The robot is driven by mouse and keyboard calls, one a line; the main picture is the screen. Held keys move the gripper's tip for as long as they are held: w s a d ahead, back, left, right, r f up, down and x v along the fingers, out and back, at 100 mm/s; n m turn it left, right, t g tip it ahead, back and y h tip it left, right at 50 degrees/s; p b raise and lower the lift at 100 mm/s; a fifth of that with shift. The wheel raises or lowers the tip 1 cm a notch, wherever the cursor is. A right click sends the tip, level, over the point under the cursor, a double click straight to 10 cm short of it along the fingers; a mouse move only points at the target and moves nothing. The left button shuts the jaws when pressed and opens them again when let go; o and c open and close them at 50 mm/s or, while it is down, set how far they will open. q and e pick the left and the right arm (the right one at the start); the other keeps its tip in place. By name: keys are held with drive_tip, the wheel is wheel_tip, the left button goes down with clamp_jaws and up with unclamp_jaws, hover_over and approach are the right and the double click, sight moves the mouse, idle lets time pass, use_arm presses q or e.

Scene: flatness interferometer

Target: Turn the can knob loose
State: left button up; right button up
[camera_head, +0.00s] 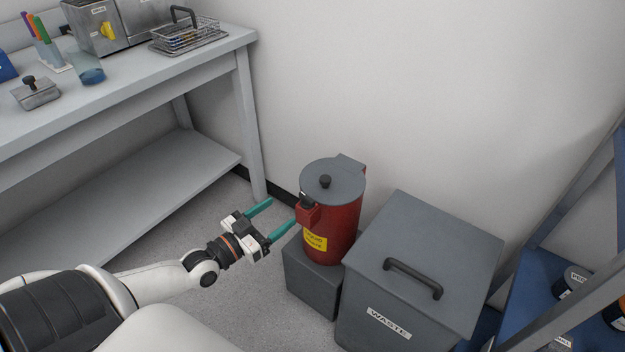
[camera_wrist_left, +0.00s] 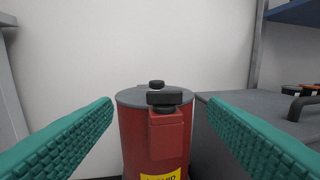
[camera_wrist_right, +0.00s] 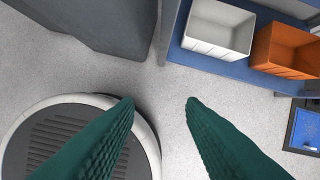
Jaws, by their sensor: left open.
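A red can (camera_head: 334,228) with a grey lid (camera_head: 343,178) and a yellow label stands upright on a grey block. A red bracket sticks out near its top, and a black can knob (camera_head: 307,202) sits on it. In the left wrist view the knob (camera_wrist_left: 166,98) is centred between the fingers, beyond their tips. A second small black knob (camera_head: 325,181) is on the lid. My left gripper (camera_head: 283,211) is open and empty, its teal fingers pointing at the can just short of the bracket. My right gripper (camera_wrist_right: 160,101) is open and empty over the floor, away from the can.
A grey waste bin (camera_head: 420,270) with a black handle stands close to the can's right. A grey bench (camera_head: 130,85) with instruments is at the left. A blue shelf (camera_wrist_right: 190,62) with white and orange bins stands at the right. The wall is behind the can.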

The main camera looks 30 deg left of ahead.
sight(305, 198)
use_arm(q)
drive_tip(key=x, duration=0.2)
drive_tip(key=b+x, duration=0.1)
drive_tip(key=x, duration=0.2)
drive_tip(key=shift+w+d+f, duration=0.15)
drive_tip(key=shift+d+f, duration=0.1)
drive_tip(key=shift+d, duration=0.05)
drive_tip(key=b+x, duration=0.1)
drive_tip(key=x, duration=0.5)
drive_tip(key=shift+w, duration=0.1)
use_arm(e)
drive_tip(key=v, duration=0.4)
drive_tip(key=shift+s+d+f, duration=0.1)
drive_tip(key=shift+s, duration=0.05)
